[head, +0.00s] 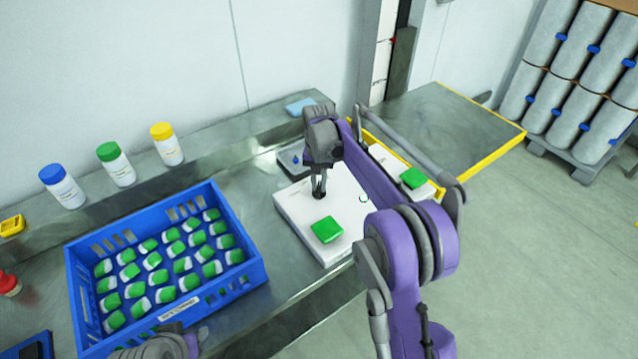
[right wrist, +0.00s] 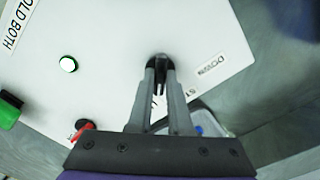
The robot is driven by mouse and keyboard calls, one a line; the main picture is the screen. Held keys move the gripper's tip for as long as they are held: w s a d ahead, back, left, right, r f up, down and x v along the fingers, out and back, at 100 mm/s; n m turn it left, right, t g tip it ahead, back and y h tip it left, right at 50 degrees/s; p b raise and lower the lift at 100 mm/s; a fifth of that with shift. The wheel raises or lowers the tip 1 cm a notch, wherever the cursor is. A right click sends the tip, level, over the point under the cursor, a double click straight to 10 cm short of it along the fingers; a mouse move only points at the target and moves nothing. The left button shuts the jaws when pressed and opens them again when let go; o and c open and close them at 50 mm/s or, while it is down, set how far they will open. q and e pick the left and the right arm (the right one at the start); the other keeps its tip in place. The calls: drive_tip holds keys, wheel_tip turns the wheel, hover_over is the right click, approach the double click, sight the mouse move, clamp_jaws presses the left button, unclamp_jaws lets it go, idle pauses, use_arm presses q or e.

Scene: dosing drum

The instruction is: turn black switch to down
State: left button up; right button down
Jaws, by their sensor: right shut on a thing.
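The black switch (right wrist: 159,62) is on the top of a white control box (right wrist: 110,40), in the right wrist view. My right gripper (right wrist: 160,82) is shut on it, one finger on each side. Its fingers hide much of the switch, so I cannot tell which way it points. In the head view my right gripper (head: 319,193) reaches down onto the far left part of the white box (head: 290,205), and the switch is hidden there. Part of my left arm shows at the bottom left edge; its jaws are out of view.
The box carries a large green button (head: 327,230), a lit round lamp (right wrist: 68,64) and a red control (right wrist: 85,125). A second green-button box (head: 413,179) is right.

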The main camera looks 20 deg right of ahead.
drive_tip(key=shift+n, duration=0.3)
drive_tip(key=n, duration=0.3)
drive_tip(key=shift+n, duration=0.4)
drive_tip(key=n, duration=0.4)
drive_tip(key=shift+n, duration=0.3)
drive_tip(key=n, duration=0.4)
drive_tip(key=shift+b, duration=0.3)
drive_tip(key=n, duration=0.4)
drive_tip(key=shift+n, duration=0.6)
drive_tip(key=c, duration=0.8)
unclamp_jaws()
drive_tip(key=shift+c, duration=0.2)
